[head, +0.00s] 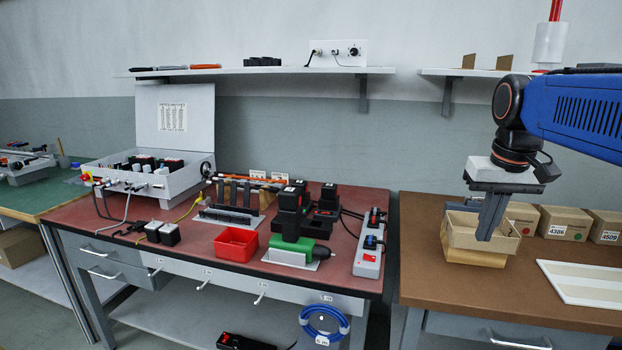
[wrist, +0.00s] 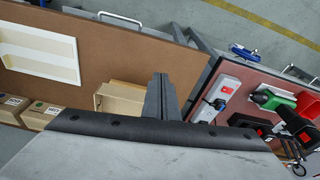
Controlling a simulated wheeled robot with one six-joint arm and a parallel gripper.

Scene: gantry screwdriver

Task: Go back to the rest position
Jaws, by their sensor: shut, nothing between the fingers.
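My gripper (head: 492,216) hangs from the blue arm at the right of the head view, fingers pointing down. Its fingers are together with nothing between them. In the head view it is in front of an open cardboard box (head: 462,232) on the brown bench. In the wrist view the shut fingers (wrist: 160,95) stand out in the middle, beside the open box (wrist: 118,100). The gap between fingertips and box cannot be told exactly.
The red-topped bench (head: 205,262) holds a green and black screwdriver (head: 290,250), a red bin (head: 236,243) and a power strip (head: 370,255). Closed boxes (head: 565,222) and a white tray (head: 580,283) lie on the brown bench (head: 425,225). A wall shelf (head: 270,71) runs above.

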